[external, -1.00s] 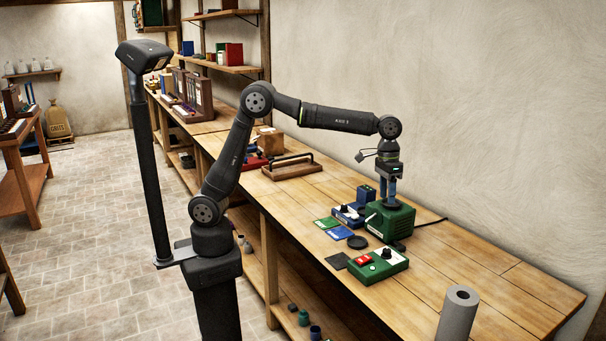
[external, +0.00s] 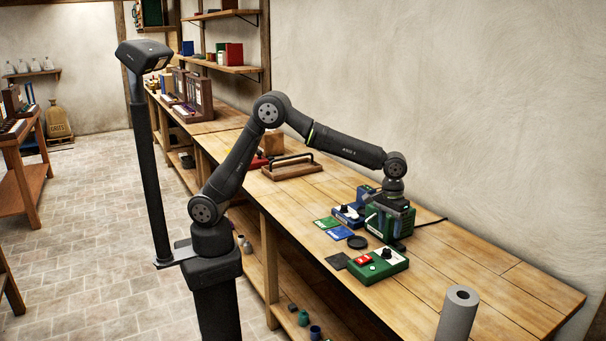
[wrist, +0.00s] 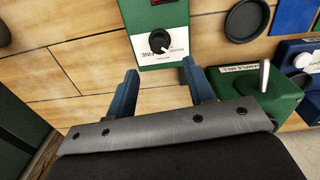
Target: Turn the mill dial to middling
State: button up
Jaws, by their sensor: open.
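The mill dial is a black knob (wrist: 159,40) on a white plate on a green control box (external: 378,264). In the wrist view a white mark on the knob points toward the lower right, near lettering that looks like FINE; the other labels are too small to read surely. The knob (external: 387,253) is small in the external view. My gripper (wrist: 162,82) is open and empty, its two blue fingers apart, short of the knob in the picture. In the external view my gripper (external: 374,208) is tilted beside the green sample mill (external: 404,224), partly covering it.
The sample mill (wrist: 262,92) with its lever stands close to the right finger. A red switch (external: 362,260) sits on the control box. A black disc (external: 357,242), coloured cards (external: 340,232) and a blue box (external: 346,214) lie nearby.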

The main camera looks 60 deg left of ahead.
aim_at(388, 250)
notch_tip(388, 250, down, 8)
jog(key=shift+d+r, duration=0.1)
jog(key=shift+r, duration=0.05)
jog(key=c, duration=1)
jog(key=shift+m, duration=0.3)
jog(key=m, duration=0.4)
jog(key=shift+m, duration=0.3)
jog(key=shift+d+m, duration=0.1)
jog(key=shift+m, duration=2.2)
